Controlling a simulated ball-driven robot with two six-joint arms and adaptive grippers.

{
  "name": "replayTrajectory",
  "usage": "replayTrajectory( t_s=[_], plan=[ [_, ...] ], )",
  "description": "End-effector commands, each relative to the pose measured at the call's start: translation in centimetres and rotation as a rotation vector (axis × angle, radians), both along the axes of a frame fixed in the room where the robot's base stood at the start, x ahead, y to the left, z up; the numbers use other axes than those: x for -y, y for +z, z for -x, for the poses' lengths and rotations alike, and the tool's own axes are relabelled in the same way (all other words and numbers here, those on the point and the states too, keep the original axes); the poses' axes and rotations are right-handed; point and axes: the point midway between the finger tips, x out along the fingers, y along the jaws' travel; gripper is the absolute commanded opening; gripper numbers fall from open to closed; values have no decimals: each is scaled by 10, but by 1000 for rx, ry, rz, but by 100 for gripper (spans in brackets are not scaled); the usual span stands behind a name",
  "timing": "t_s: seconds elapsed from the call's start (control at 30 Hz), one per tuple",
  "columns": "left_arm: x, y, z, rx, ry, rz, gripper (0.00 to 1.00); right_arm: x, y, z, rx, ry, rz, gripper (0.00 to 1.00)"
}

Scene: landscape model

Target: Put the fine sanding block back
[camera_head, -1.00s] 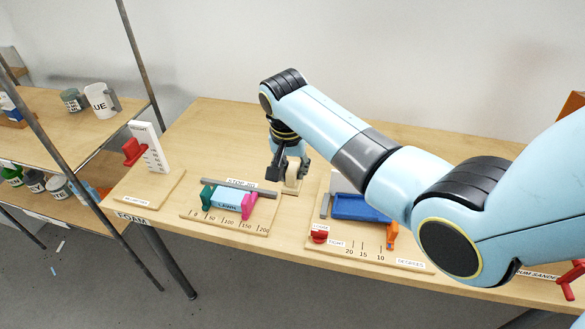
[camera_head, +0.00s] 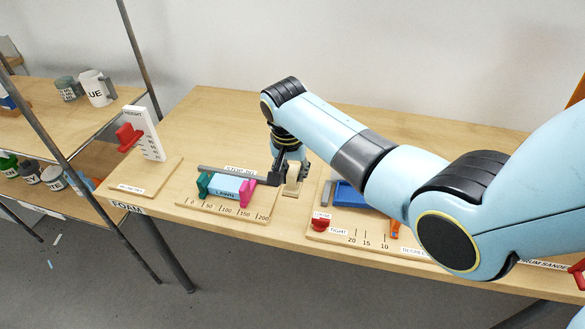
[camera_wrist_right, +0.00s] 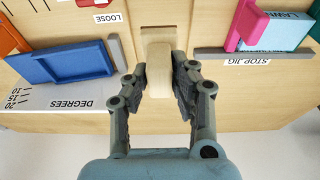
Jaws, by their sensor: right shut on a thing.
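A pale wooden block (camera_head: 292,180), which I take to be the sanding block, is between the fingers of my right gripper (camera_head: 288,172). It stands on the table between the stop jig (camera_head: 222,215) and the degrees jig (camera_head: 340,240). In the right wrist view the block (camera_wrist_right: 159,72) shows between both fingers of the gripper (camera_wrist_right: 158,92), over a light wooden piece (camera_wrist_right: 157,35). No grit label is readable on it. Whether it touches the surface below is unclear. My left gripper is out of view.
The stop jig holds a light blue block (camera_head: 232,187) between green and pink pieces. The degrees jig has a blue part (camera_head: 350,196) and a red knob (camera_head: 319,223). A height gauge (camera_head: 146,133) stands at left. Shelves with mugs (camera_head: 95,88) are further left. The table's back is clear.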

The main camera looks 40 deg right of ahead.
Motion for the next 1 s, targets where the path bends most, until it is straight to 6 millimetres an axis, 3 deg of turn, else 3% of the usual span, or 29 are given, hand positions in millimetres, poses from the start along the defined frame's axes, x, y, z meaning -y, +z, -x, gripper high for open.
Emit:
replayTrajectory(
  t_s=[0.7, 1.0],
  plan=[
    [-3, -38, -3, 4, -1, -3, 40, 0, -58, 0, 0, 0, 0, 0],
    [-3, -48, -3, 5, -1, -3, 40, 0, -73, 0, 0, 0, 0, 0]
  ],
)
